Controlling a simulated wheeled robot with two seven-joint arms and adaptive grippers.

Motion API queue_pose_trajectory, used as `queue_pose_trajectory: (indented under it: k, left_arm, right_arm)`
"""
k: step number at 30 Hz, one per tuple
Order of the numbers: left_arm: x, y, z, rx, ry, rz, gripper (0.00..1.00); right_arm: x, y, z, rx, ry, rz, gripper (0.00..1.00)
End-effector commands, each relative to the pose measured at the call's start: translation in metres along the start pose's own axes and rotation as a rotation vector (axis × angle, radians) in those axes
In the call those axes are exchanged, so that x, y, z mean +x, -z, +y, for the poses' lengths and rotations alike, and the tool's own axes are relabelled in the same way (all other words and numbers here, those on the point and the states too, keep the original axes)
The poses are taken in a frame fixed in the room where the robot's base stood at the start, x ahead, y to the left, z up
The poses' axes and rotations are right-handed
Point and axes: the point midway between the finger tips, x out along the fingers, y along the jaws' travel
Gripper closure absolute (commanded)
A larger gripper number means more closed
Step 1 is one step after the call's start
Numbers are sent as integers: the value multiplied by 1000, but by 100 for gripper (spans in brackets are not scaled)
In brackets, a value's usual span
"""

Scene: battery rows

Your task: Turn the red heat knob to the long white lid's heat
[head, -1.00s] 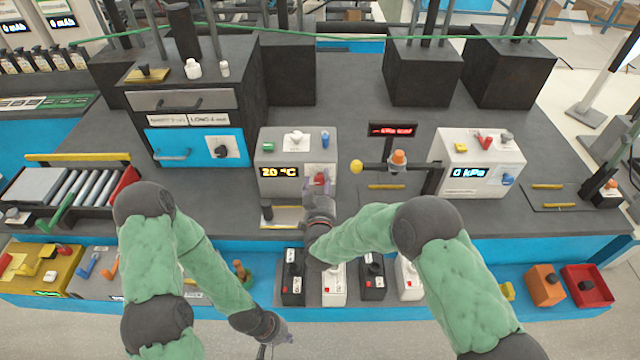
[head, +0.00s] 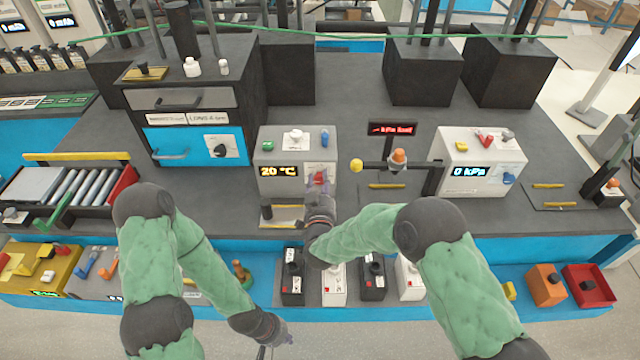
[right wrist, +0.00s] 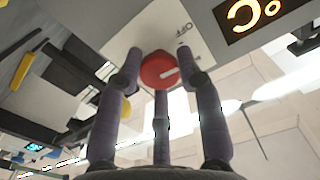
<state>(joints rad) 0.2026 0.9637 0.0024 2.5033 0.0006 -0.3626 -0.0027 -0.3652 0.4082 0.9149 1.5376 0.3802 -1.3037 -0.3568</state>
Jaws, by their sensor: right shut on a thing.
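The red heat knob (head: 318,178) is on the front of a grey heater box (head: 264,200) whose display reads 20 °C. In the right wrist view the red knob (right wrist: 157,70) has a white mark pointing right, with the word OFF beside it. My right gripper (head: 320,191) is shut on the knob, fingers on both sides of it.
Green, white and blue parts sit atop the heater box. A post with a yellow ball (head: 356,166) stands to its right. Black and white battery boxes (head: 334,286) line the blue front shelf under my right arm. Dark bench top is free behind the heater.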

Motion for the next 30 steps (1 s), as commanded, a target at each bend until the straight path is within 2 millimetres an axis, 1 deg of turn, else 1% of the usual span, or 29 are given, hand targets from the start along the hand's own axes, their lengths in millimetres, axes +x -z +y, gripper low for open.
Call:
queue_pose_trajectory:
  k: [1, 18, 24, 30]
  left_arm:
    - [6, 0, -2, 0, 0, 0, 100]
    - [50, 2, -18, 0, 0, 0, 100]
    - [60, 2, -21, 0, 0, 0, 100]
    - [66, 2, -23, 0, 0, 0, 100]
  right_arm:
    - [2, 4, 0, 32, 0, 15, 96]
    - [3, 6, 2, 492, 3, 21, 96]
    - [3, 8, 3, 606, 4, 23, 96]
    - [3, 9, 3, 671, 3, 23, 96]
